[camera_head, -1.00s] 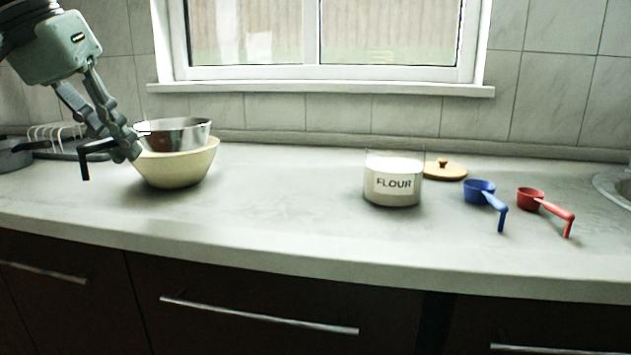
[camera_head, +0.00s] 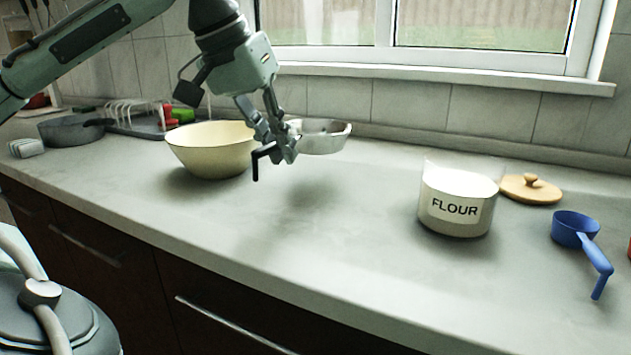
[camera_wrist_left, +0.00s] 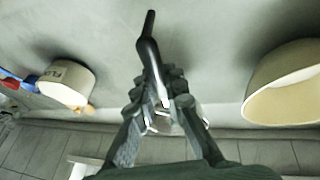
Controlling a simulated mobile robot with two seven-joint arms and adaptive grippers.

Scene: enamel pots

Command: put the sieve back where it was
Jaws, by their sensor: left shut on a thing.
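The sieve (camera_head: 322,137) is a shallow silver metal bowl with a black bent handle. My left gripper (camera_head: 277,148) is shut on its handle and holds it above the counter, to the right of the cream bowl. The handle shows in the left wrist view (camera_wrist_left: 150,58) between the fingers; the sieve's bowl is mostly hidden there. The cream bowl (camera_head: 210,155) stands on the counter, its inside now visible; it also shows in the left wrist view (camera_wrist_left: 285,88). My right gripper is not in view.
A white flour pot (camera_head: 457,205) stands right of centre, with a wooden lid (camera_head: 531,187) behind it. A blue scoop (camera_head: 575,230) lies farther right. A grey pan (camera_head: 70,130) and a rack (camera_head: 135,112) are at the left. The counter between bowl and flour pot is clear.

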